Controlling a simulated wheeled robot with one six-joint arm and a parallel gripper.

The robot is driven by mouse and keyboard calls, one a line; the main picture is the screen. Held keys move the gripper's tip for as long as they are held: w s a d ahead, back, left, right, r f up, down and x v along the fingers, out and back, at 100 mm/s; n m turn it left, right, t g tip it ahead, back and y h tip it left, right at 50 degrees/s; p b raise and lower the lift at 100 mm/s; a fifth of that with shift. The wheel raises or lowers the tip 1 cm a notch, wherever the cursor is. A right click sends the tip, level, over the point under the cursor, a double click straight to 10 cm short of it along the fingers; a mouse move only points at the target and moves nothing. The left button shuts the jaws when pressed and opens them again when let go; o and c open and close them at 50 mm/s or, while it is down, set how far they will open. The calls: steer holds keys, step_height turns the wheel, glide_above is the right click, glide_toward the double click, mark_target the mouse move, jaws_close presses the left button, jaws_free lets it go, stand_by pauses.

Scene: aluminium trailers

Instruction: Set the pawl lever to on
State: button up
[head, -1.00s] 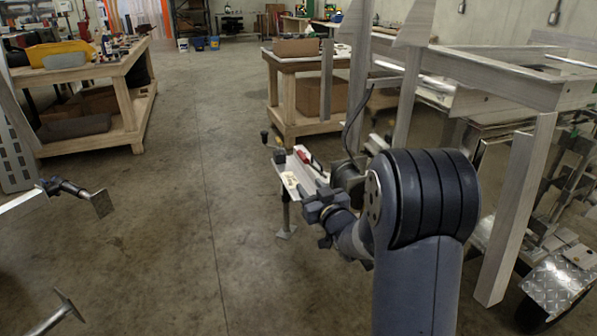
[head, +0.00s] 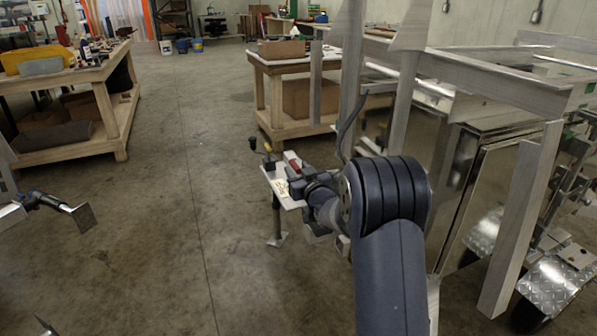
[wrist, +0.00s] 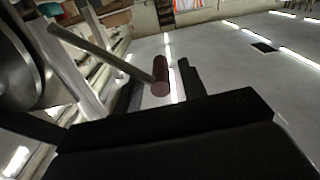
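A pale metal plate (head: 273,180) on a post stands at the trailer's front, with a small red part (head: 292,161) and dark knobs (head: 253,144) at it. I cannot tell which part is the pawl lever. My gripper (head: 297,188) is at the plate's right side, partly hidden by my arm. In the wrist view, a rod ending in a reddish-brown cylindrical grip (wrist: 160,77) comes in from the upper left. The dark fingers of my gripper (wrist: 160,82) appear apart, with the grip showing between them; contact cannot be told.
The aluminium trailer frame (head: 500,92) with upright posts and shiny panels stands close on the right of my arm. A wooden workbench (head: 263,69) is behind the plate, another (head: 118,92) at the left. The concrete floor between is clear.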

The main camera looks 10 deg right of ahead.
jaws_close()
stand_by(0.3)
